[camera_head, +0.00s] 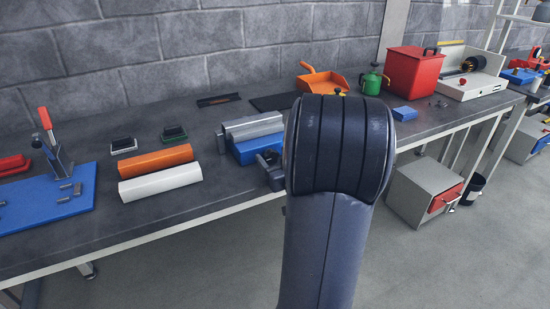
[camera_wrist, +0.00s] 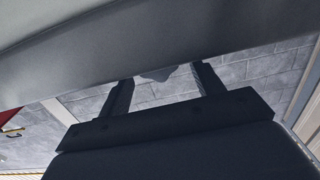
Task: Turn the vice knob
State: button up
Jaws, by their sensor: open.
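The vice, with grey jaws and a blue body (camera_head: 253,148), stands near the front edge of the workbench in the head view. A dark knob (camera_head: 271,172) is on its near side, close to my arm and partly covered by it. In the wrist view my gripper (camera_wrist: 163,84) is open, with its two dark fingers apart. A small dark shape shows between the fingertips; I cannot tell whether it is the knob. My gripper is not visible in the head view, where my arm link hides the space behind it.
Orange (camera_head: 156,160) and white (camera_head: 160,182) blocks lie left of the vice. A blue plate (camera_head: 60,205) with a red-handled clamp (camera_head: 50,140) is further left. An orange scoop (camera_head: 322,82), green can (camera_head: 372,84) and red bin (camera_head: 412,75) stand behind right.

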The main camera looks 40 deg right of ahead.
jog(key=c, duration=1)
jog(key=shift+f+b, duration=0.1)
jog(key=shift+b, duration=0.25)
jog(key=shift+a+f+n+b, duration=0.1)
jog(key=shift+a+n+b, duration=0.05)
jog(key=shift+n+b, duration=0.95)
jog(key=shift+a+n+b, duration=0.2)
jog(key=shift+n+b, duration=1.6)
jog(key=shift+n, duration=0.2)
jog(key=shift+w, duration=0.1)
